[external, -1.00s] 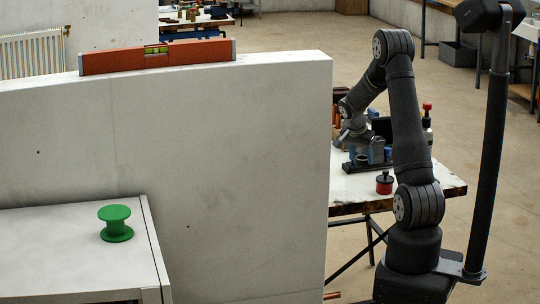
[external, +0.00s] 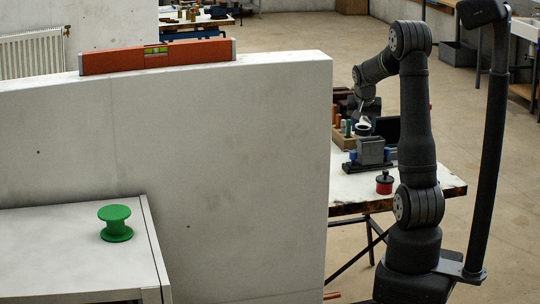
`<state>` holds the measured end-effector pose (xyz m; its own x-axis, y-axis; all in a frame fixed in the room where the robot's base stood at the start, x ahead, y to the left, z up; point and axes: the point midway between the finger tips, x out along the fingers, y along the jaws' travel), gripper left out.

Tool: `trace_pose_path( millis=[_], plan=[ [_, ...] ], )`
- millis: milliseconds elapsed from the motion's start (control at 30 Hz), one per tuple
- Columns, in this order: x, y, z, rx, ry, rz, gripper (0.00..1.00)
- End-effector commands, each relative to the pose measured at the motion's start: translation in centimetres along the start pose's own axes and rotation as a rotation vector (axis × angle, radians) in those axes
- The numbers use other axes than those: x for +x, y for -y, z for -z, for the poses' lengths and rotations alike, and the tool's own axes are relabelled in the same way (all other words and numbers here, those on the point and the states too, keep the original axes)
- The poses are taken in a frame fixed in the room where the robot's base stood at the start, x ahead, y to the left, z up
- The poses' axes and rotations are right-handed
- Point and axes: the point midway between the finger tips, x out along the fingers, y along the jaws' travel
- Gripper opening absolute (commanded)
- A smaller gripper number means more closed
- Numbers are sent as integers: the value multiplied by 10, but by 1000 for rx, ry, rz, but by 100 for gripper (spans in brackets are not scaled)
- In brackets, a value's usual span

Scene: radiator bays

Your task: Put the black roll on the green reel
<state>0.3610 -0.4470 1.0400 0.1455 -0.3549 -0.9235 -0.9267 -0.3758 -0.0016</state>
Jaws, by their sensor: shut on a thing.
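The green reel (external: 116,224) stands upright on a light-grey surface at the lower left, its top bare. My gripper (external: 364,119) is over the workbench on the far right side of the grey wall. It is shut on the black roll (external: 362,129), a small dark ring with a pale inside, held just above the vise-like block. The fingers are small in this view, so the exact grip is hard to see.
A tall grey wall (external: 220,170) stands between the reel and my gripper, with an orange spirit level (external: 160,56) on top. On the bench are a dark grey vise-like block (external: 372,151), a red-and-black pot (external: 384,183) and a wooden rack (external: 345,139) with coloured cylinders.

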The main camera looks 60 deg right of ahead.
Motion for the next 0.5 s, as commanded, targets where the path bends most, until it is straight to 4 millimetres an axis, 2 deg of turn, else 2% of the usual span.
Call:
trace_pose_path(
  millis=[33, 200, 467, 500],
  plan=[
    [-12, 4, 3, -47, -4, 23, 27],
    [-46, 16, 7, -227, -4, 96, 27],
    [-89, 32, 11, -456, -2, 190, 27],
    [-96, 47, 11, -471, -3, 196, 27]
  ],
)
